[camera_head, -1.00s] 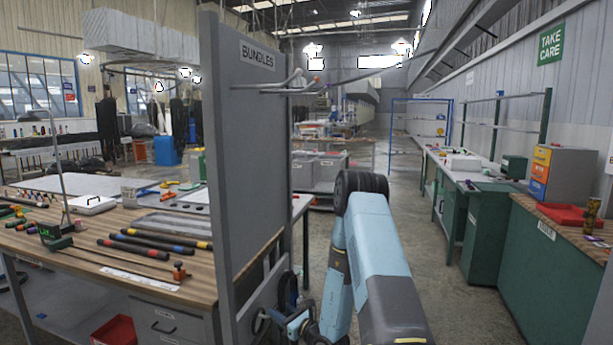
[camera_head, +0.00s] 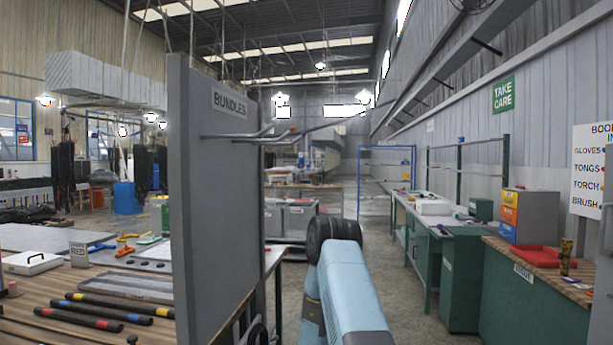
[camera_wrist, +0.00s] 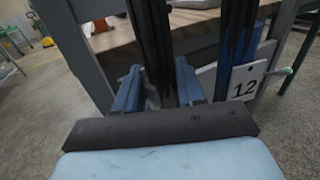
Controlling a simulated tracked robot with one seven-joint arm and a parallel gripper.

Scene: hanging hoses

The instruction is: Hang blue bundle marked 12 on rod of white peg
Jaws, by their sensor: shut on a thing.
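In the wrist view, my gripper (camera_wrist: 160,88) has its two blue fingers closed around dark, nearly black hose strands (camera_wrist: 150,35), which hang upright. Blue hose strands (camera_wrist: 236,45) hang just right of the right finger, beside a white tag reading 12 (camera_wrist: 243,82). I cannot tell whether the dark and blue strands are joined. In the head view, rods (camera_head: 235,137) stick out rightward near the top of the grey panel marked BUNDLES (camera_head: 215,200). One rod tip (camera_head: 270,127) looks pale, another red (camera_head: 292,130). My gripper and the bundles are hidden in the head view.
A wooden workbench (camera_head: 40,315) with several dark coloured-band bars stands left of the panel. The floor aisle between is open.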

